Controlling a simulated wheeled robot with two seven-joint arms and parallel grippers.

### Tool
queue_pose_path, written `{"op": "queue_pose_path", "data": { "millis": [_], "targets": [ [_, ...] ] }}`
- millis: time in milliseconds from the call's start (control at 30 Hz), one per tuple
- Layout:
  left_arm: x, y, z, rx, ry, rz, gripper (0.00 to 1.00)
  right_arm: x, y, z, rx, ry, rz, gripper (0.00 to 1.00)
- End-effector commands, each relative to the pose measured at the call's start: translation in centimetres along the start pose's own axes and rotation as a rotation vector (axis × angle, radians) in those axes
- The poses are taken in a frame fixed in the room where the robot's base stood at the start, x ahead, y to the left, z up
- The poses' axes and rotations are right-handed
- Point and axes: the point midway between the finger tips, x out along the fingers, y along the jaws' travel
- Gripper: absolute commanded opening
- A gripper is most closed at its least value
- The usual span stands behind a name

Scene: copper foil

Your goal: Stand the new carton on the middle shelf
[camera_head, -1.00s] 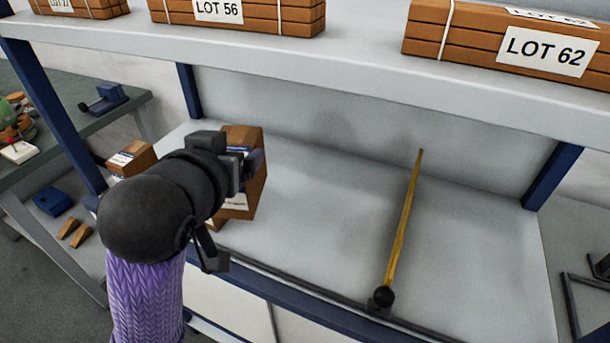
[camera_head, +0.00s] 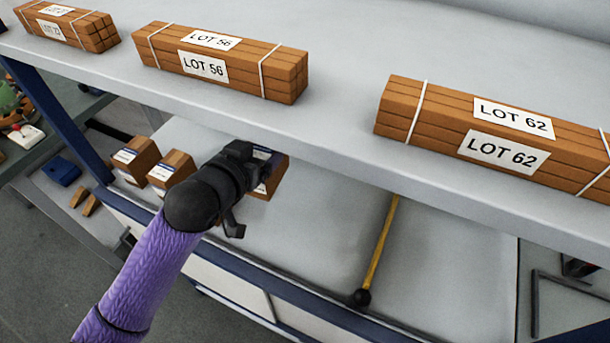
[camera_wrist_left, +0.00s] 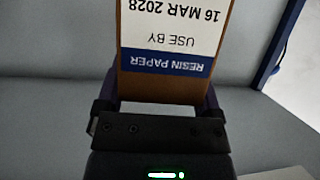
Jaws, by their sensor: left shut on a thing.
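My left gripper (camera_head: 254,170) is shut on a brown carton (camera_head: 272,178), just under the front edge of the upper shelf in the head view. In the left wrist view the carton (camera_wrist_left: 172,87) sits between the fingers, its white label reading upside down "RESIN PAPER", "USE BY 16 MAR 2028". The middle shelf (camera_head: 310,230) is grey; the carton is over it, but I cannot tell whether it touches. Two similar cartons, one (camera_head: 136,160) and another (camera_head: 171,172), stand at the shelf's left end. My right gripper is not in view.
The upper shelf (camera_head: 340,125) carries strapped bundles marked LOT 56 (camera_head: 222,62) and LOT 62 (camera_head: 500,135) and overhangs the middle shelf. A yellow stick with a black ball end (camera_head: 381,250) lies on the middle shelf to the right. Bare shelf lies between it and the held carton.

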Motion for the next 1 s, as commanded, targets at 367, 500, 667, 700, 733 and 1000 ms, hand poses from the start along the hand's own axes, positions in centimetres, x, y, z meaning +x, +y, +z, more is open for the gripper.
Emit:
{"op": "queue_pose_path", "data": {
  "millis": [367, 500, 667, 700, 733, 1000],
  "targets": [
    [-0.4, -0.6, 6.9, 0.031, -0.001, 0.076, 0.01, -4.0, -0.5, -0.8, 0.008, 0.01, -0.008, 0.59],
    [0.7, -0.6, 9.4, 0.033, 0.004, 0.076, 0.01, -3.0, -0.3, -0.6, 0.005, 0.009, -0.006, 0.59],
    [2.1, -0.6, 12.5, 0.032, 0.004, 0.076, 0.01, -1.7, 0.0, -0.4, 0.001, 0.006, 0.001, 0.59],
    [2.3, -0.6, 13.0, 0.032, 0.004, 0.076, 0.01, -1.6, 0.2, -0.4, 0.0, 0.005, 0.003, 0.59],
    [2.4, -0.6, 13.2, 0.032, 0.004, 0.076, 0.01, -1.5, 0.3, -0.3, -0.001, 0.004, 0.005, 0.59],
    [2.4, -0.6, 13.2, 0.033, 0.007, 0.077, 0.01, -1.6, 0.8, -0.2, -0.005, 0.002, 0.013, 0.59]
  ]
}}
